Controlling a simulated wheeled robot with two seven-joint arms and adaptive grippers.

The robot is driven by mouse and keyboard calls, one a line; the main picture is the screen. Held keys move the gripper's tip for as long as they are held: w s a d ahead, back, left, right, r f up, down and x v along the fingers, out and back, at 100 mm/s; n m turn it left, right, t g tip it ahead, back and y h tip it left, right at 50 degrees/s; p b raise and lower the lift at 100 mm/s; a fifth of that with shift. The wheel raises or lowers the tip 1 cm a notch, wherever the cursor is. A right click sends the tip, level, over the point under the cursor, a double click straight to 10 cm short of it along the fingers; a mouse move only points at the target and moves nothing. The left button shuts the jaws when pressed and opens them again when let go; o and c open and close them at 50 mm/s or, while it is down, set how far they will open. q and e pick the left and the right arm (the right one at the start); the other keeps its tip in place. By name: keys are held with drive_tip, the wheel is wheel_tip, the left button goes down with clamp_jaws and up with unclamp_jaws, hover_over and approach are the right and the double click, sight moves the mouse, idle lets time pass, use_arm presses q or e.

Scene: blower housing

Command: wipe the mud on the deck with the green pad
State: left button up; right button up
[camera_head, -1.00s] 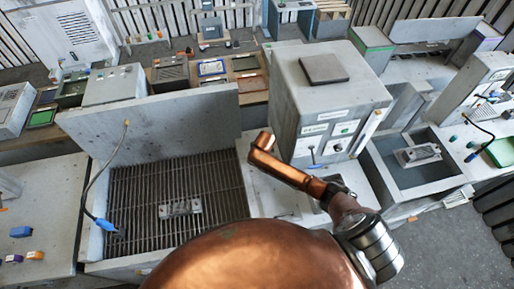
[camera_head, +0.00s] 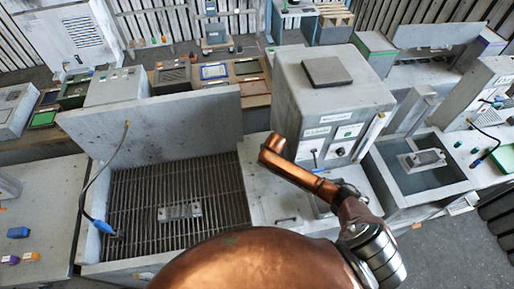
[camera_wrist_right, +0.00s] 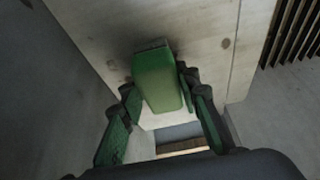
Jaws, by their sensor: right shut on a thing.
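In the right wrist view the green pad (camera_wrist_right: 158,82) is held between the two fingers of my right gripper (camera_wrist_right: 160,92). The pad's far end, with a grey edge, is against or just above a pale, worn surface (camera_wrist_right: 215,50). A dark smudge (camera_wrist_right: 118,65) lies on that surface beside the pad's far end; I cannot tell whether it is mud or shadow. In the head view my right arm reaches over the pale deck (camera_head: 262,195) in front of the grey cabinet. My right gripper and the pad cannot be made out there. My left gripper is not in view.
A grated basin (camera_head: 150,190) with a metal part (camera_head: 180,212) is left of the arm. The grey cabinet (camera_head: 325,95) stands close behind it. A tank (camera_head: 385,185) with another metal part (camera_head: 424,160) is at the right. A blue-ended cable (camera_head: 100,223) hangs at the basin's left.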

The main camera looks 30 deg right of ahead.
sight(258, 162)
drive_tip(key=shift+w+a+p, duration=0.15)
drive_tip(key=shift+a+p, duration=0.15)
drive_tip(key=shift+a, duration=0.5)
drive_tip(key=shift+w+a+p, duration=0.1)
drive_tip(key=shift+a+p, duration=0.2)
drive_tip(key=shift+a, duration=0.45)
drive_tip(key=shift+w+a+p, duration=0.2)
drive_tip(key=shift+a+p, duration=0.1)
drive_tip(key=shift+a, duration=0.5)
wheel_tip(258, 162, up, 3)
drive_tip(key=shift+r+p, duration=0.1)
drive_tip(key=shift+p, duration=1.1)
wheel_tip(258, 162, up, 3)
drive_tip(key=p, duration=0.3)
drive_tip(key=shift+w, duration=0.1)
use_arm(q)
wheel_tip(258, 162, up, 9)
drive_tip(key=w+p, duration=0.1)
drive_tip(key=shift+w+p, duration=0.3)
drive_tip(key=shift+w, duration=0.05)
use_arm(e)
drive_tip(key=shift+r, duration=0.95)
